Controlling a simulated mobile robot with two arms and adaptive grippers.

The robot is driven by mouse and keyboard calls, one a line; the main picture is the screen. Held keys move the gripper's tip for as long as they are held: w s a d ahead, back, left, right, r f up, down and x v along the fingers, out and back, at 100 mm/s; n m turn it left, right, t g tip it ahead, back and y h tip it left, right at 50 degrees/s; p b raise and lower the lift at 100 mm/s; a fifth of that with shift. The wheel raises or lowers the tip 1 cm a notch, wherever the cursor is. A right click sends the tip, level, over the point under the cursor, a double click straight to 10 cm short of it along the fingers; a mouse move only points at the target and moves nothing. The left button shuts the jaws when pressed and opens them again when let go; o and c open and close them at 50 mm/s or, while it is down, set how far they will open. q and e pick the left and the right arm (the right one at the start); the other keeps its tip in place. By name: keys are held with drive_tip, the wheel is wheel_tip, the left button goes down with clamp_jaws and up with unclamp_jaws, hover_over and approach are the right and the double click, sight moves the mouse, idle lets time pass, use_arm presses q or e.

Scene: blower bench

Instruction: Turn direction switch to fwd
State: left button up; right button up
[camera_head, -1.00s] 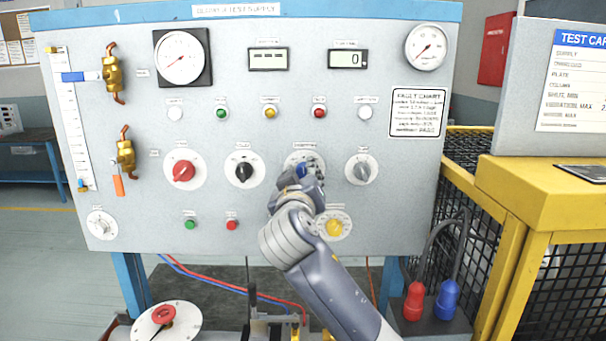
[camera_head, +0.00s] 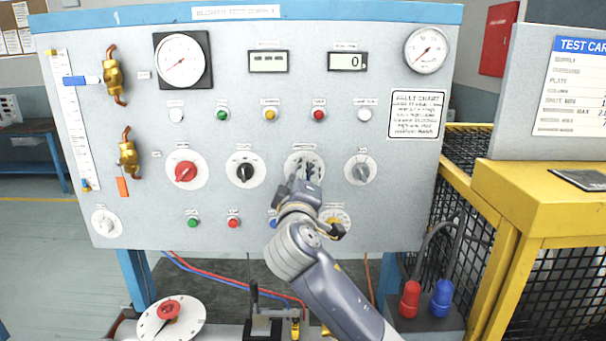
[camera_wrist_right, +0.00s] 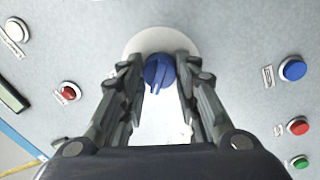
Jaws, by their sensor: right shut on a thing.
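The direction switch is a blue knob (camera_wrist_right: 158,70) on a white round dial plate (camera_head: 290,160), third in the row of knobs on the grey panel. My right gripper (camera_wrist_right: 160,76) has its two fingers on either side of the knob and is shut on it. A light mark shows at the knob's lower edge in the wrist view. In the head view my right gripper (camera_head: 307,172) covers the knob, and the dial's lettering is too small to read. My left gripper is not in view.
A red knob (camera_head: 186,172), a black knob (camera_head: 245,171) and a grey knob (camera_head: 361,171) share the row. A blue button (camera_wrist_right: 293,70) is near. A yellow frame (camera_head: 520,170) stands at right.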

idle(0.5)
drive_tip(key=o, duration=1.1)
drive_tip(key=shift+a, duration=0.1)
drive_tip(key=shift+c, duration=0.2)
drive_tip(key=s, duration=1.2)
drive_tip(key=shift+a+f, duration=0.3)
drive_tip(key=shift+f, duration=0.05)
drive_tip(key=shift+f, duration=0.1)
